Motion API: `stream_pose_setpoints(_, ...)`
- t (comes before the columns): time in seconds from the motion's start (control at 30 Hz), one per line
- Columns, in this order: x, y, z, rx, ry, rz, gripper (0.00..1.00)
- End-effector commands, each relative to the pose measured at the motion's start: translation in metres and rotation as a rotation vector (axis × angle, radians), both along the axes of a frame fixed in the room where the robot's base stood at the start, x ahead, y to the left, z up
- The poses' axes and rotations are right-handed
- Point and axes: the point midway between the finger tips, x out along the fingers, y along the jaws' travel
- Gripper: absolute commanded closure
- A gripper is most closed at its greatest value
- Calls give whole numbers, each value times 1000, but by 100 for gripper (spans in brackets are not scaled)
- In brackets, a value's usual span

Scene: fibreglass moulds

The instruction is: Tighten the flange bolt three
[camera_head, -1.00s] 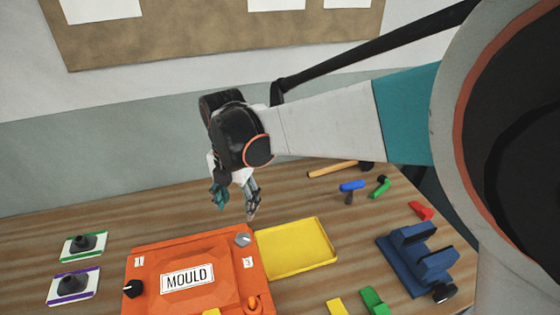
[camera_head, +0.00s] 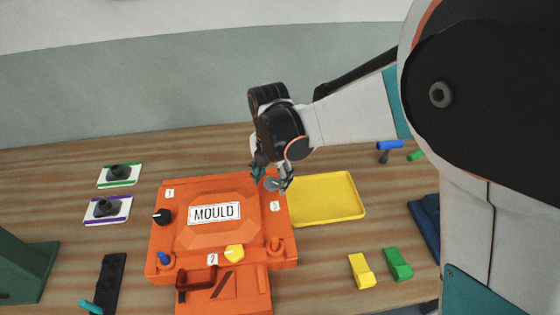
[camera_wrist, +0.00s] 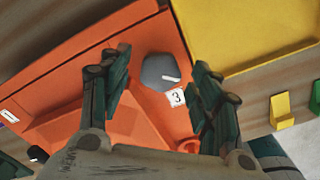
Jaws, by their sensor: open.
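The orange mould (camera_head: 190,238) lies on the wooden table with a "MOULD" plate on its raised middle. Flange bolt three is a grey knob (camera_head: 271,184) at the mould's upper right corner, partly hidden by my gripper in the head view. My gripper (camera_head: 270,178) is open, pointing down over this corner. In the wrist view its fingers (camera_wrist: 160,85) are on either side of the knob, apart from it, with nothing held.
A yellow tray (camera_head: 335,212) lies right of the mould. A black knob (camera_head: 162,216), a yellow knob (camera_head: 234,253) and orange (camera_head: 275,246) and blue (camera_head: 164,258) pegs stand on the mould. Yellow (camera_head: 361,271) and green (camera_head: 398,264) blocks lie at front right.

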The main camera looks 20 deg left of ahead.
Motion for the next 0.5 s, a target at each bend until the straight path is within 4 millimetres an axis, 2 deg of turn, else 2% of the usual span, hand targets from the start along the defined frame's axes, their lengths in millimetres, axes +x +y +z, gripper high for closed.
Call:
stream_pose_setpoints(0.17, 0, 0, 0, 0, 0, 0, 43)
stream_pose_setpoints(0.3, 0, 0, 0, 0, 0, 0, 75)
stream_pose_setpoints(0.37, 0, 0, 0, 0, 0, 0, 87)
stream_pose_setpoints(0.5, 0, 0, 0, 0, 0, 0, 87)
